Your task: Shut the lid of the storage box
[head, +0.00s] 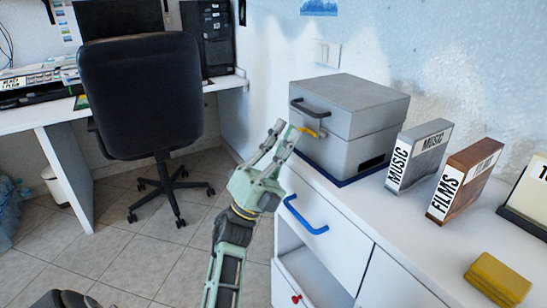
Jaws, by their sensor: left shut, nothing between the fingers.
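A grey storage box (350,150) stands on the white cabinet top at the back, against the wall. Its lid (360,95) is down over the box body, with a dark handle (310,109) on its front. I cannot tell whether a thin gap is left at the seam. A small yellow piece (308,131) shows at the box's front, near the lid's edge. My left gripper (288,129) is shut and empty, at the box's front left corner, below the handle. I cannot tell whether it touches the box. My right gripper is not in view.
Holders labelled MUSIC (418,155) and FILMS (464,180) stand right of the box. A yellow block (498,278) lies nearer the front. A blue drawer handle (305,215) juts from the cabinet front. A black chair (145,95) and a desk are to the left.

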